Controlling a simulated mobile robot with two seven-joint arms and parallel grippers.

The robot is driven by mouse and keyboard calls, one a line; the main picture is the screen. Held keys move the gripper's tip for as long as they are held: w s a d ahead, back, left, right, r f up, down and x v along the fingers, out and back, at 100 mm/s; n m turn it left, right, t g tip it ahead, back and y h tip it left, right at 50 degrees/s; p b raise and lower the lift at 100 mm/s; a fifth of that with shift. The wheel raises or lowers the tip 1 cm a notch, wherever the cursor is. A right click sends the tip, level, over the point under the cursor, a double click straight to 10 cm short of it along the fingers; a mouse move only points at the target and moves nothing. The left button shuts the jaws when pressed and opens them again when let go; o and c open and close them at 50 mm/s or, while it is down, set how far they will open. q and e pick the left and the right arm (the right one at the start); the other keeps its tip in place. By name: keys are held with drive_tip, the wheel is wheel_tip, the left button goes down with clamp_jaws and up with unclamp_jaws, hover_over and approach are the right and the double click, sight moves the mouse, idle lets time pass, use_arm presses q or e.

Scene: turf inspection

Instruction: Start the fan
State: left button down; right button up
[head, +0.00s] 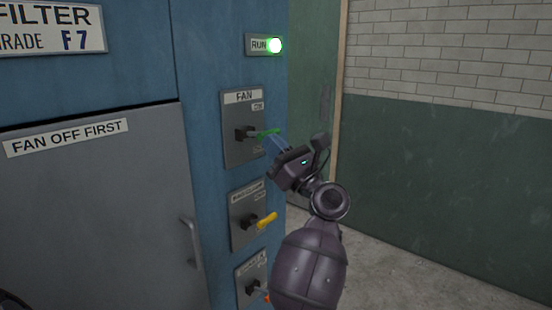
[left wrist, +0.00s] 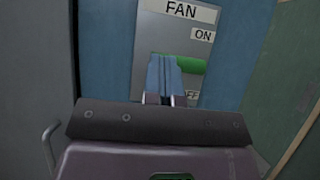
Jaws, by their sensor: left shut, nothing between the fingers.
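The fan switch plate (head: 238,158), labelled FAN with ON above and OFF below, is on the blue cabinet front. Its green handle (head: 268,133) sticks out to the right, about level. The handle also shows in the left wrist view (left wrist: 190,65), partly behind the fingers. My left gripper (head: 268,138) is shut and empty, its fingertips at the handle; I cannot tell if they touch it. The RUN lamp (head: 274,45) above glows green. My right gripper is not in view.
Below are a second switch with a yellow handle (head: 267,219) and a third switch plate (head: 251,279). A grey door (head: 95,210) with a FAN OFF FIRST label (head: 68,138) is at left. Open floor (head: 400,275) lies at right, before a green and white wall.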

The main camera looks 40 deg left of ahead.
use_arm(q)
drive_tip(key=shift+a+r, duration=0.15)
drive_tip(key=shift+r, duration=0.65)
drive_tip(key=shift+a+r, duration=0.15)
drive_tip(key=shift+r, duration=0.6)
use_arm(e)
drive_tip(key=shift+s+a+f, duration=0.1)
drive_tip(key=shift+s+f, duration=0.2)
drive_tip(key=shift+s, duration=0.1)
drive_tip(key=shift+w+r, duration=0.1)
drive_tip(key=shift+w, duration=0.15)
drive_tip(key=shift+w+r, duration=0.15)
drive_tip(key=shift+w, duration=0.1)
